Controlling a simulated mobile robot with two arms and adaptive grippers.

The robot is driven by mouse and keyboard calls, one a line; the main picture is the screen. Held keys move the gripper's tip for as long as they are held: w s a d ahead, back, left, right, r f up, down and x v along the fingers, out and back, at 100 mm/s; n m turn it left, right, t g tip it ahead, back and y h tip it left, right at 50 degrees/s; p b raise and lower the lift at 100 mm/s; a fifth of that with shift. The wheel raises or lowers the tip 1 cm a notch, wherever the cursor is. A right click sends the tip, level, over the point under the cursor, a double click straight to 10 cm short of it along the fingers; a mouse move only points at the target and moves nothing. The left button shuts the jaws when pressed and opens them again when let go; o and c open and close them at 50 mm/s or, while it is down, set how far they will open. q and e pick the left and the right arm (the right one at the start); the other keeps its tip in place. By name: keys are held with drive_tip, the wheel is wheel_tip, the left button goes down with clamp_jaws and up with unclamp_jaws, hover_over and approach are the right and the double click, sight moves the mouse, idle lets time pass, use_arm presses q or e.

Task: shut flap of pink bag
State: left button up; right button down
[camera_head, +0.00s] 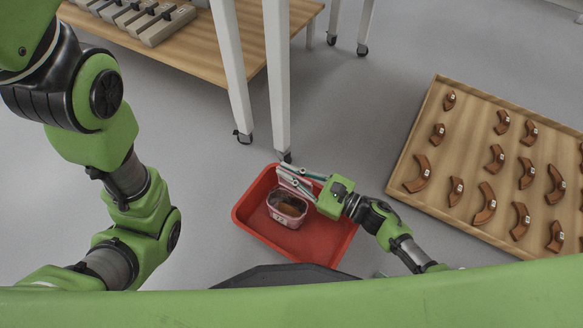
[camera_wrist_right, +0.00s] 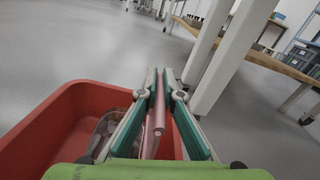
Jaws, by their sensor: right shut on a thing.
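The pink bag (camera_head: 287,211) stands in a red tray (camera_head: 325,243) on the floor in the head view. Its mouth is open and a brown sherd (camera_head: 289,208) shows inside. A label is on its front. My right gripper (camera_head: 284,174) reaches in from the right, above the bag's far side. It is shut on the bag's pink flap (camera_wrist_right: 159,118), which stands up between the fingers in the right wrist view. The see-through side of the bag (camera_wrist_right: 107,135) is partly hidden by a finger there. My left arm is at the left; its gripper is out of view.
A wooden tray (camera_head: 398,187) with several labelled brown sherds lies to the right. White table legs (camera_head: 277,80) stand just behind the red tray. A wooden shelf (camera_head: 196,54) with grey boxes is at the upper left. Grey floor is free left of the red tray.

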drive_tip(key=shift+s+a+f+b, duration=0.25)
drive_tip(key=shift+s+a, duration=0.1)
drive_tip(key=shift+s, duration=0.2)
drive_tip(key=shift+s+a+f+b, duration=0.1)
drive_tip(key=shift+s+a+b, duration=0.15)
drive_tip(key=shift+s, duration=0.25)
drive_tip(key=shift+a, duration=0.1)
drive_tip(key=c, duration=2.1)
unclamp_jaws()
drive_tip(key=shift+r, duration=0.1)
drive_tip(key=v, duration=1.2)
